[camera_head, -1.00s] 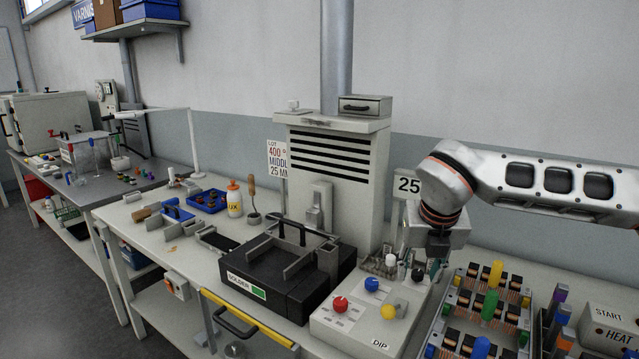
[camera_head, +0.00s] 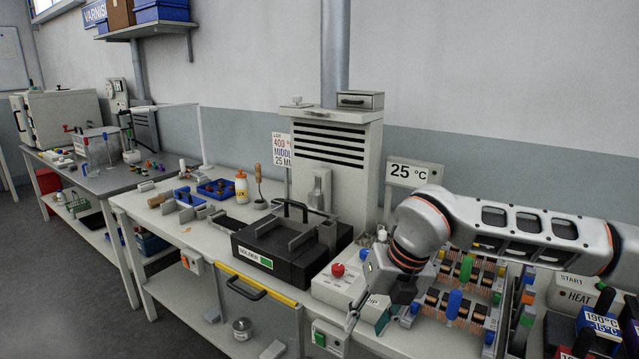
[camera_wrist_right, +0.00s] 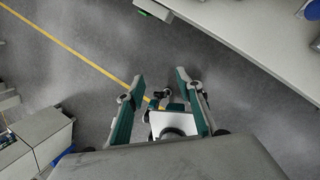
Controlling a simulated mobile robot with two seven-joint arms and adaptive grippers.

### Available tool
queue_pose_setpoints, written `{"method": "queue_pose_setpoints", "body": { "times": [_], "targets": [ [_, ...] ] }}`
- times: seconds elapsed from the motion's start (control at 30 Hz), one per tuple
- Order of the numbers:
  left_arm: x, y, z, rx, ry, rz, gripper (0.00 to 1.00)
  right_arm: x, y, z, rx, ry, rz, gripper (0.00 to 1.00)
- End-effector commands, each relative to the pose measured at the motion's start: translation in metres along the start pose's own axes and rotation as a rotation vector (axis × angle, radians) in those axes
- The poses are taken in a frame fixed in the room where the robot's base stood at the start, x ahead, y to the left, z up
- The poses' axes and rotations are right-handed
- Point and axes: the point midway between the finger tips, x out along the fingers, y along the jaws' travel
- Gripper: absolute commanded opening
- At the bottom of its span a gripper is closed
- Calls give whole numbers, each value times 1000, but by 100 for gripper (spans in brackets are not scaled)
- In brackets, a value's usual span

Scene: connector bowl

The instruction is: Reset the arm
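My right arm (camera_head: 520,232) comes in from the right in the head view and bends down at an orange-ringed joint. My right gripper (camera_head: 367,316) hangs at the front edge of the bench, in front of the dip control box (camera_head: 335,287). In the right wrist view its two fingers (camera_wrist_right: 160,81) are spread apart with nothing between them, and bare floor lies below. My left arm and gripper are not in view.
The solder unit (camera_head: 285,250) stands left of the arm. A rack of copper coils (camera_head: 455,305) with coloured knobs sits under and behind the forearm. Open floor (camera_wrist_right: 90,65) lies in front of the bench.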

Motion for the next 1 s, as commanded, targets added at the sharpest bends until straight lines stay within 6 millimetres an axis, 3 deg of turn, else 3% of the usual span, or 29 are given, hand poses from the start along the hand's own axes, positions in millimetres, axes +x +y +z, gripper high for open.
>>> {"method": "queue_pose_setpoints", "body": {
  "times": [0.1,0.23,0.4,0.53,0.63,0.77,0.87,1.0],
  "targets": [
    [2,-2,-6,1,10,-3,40,31,52,-44,-47,118,196,36],
    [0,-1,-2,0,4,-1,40,44,114,-89,-64,229,455,36],
    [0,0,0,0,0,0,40,34,181,-130,-11,327,802,36],
    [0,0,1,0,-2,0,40,13,217,-141,91,364,1057,36],
    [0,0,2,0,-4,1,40,-5,232,-138,204,370,1240,36],
    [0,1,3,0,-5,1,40,-22,234,-120,397,350,1447,36],
    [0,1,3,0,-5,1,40,-26,221,-100,576,312,1577,36],
    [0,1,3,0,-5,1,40,-15,184,-71,866,235,1704,36]
  ]
}}
